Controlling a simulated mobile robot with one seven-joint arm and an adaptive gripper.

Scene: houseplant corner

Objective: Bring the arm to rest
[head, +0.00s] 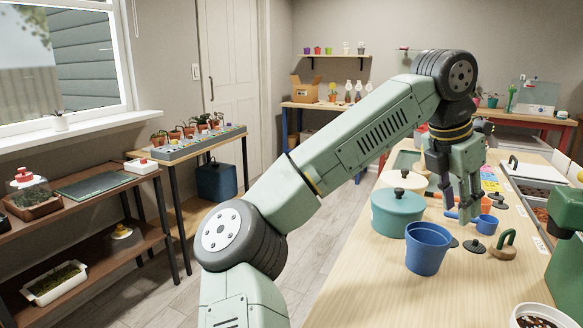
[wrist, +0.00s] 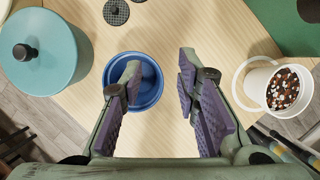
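My arm reaches over the wooden bench (head: 365,290), bent at the elbow, with my gripper (head: 462,205) pointing down. In the wrist view my gripper (wrist: 158,72) has its two fingers wide apart with nothing between them. A blue pot (head: 428,250) stands upright on the bench, nearer than my gripper in the head view. In the wrist view the blue pot (wrist: 151,85) lies below, and the left finger covers part of it. My gripper appears apart from the bench top, but its exact height is hard to tell.
A teal lidded pot (head: 397,215) stands left of the blue pot. A small blue cup (head: 487,225), black discs (head: 473,246) and a green-handled tool (head: 503,246) lie near my gripper. A white container of mix (wrist: 285,88) stands to the right. Bare bench shows at the front left.

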